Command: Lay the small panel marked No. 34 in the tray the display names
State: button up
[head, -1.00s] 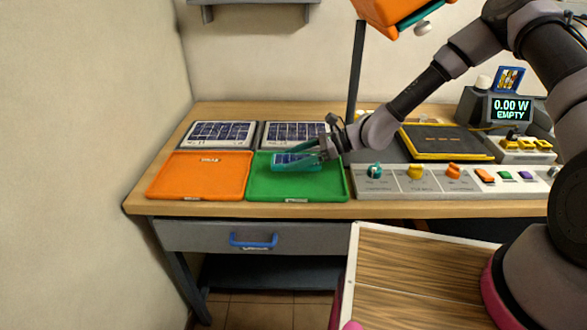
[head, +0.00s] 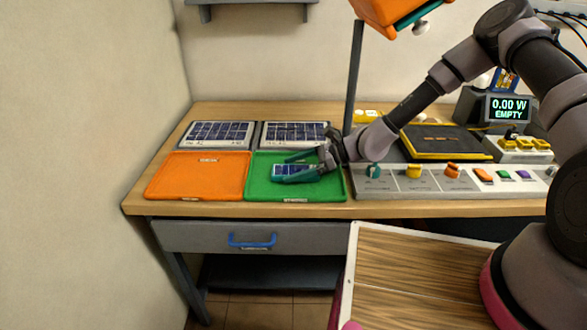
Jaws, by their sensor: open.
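A small panel (head: 292,172) with dark blue cells lies in the green tray (head: 262,190), or just above its floor; I cannot tell which. Its number is too small to read. My gripper (head: 291,169) is open, its teal fingers on either side of the small panel. The orange tray (head: 197,178) to the left is empty. The display (head: 509,106) at the right reads "0.00 W EMPTY". The labels on the trays' front edges are not legible.
Two larger panels (head: 218,133) (head: 294,133) lie behind the trays. A control board (head: 427,182) with knobs and buttons is right of the green tray. A black, yellow-edged plate (head: 447,142) lies behind it. A dark post (head: 354,80) rises behind my gripper.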

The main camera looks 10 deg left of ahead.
jog(key=v, duration=1.2)
jog(key=shift+d+r, duration=0.15)
jog(key=shift+r, duration=0.1)
jog(key=s+d+r+n+t+h, duration=0.15)
jog(key=d+r+n+h, duration=0.25)
jog(key=d+r, duration=0.55)
jog(key=d+r+n+t+h, duration=0.2)
jog(key=d+r+n+h, duration=0.15)
jog(key=d+r, duration=0.6)
jog(key=s+d+r+n+t+h, duration=0.1)
jog(key=s+d+r+t+h, duration=0.1)
jog(key=s+d+r, duration=0.4)
jog(key=s+d+r+n+t+h, duration=0.1)
jog(key=s+d+r+t, duration=0.4)
jog(key=r, duration=0.8)
jog(key=shift+s+d+n+h, duration=0.35)
jog(key=shift+s+d+n, duration=0.15)
jog(key=shift+s+n, duration=0.35)
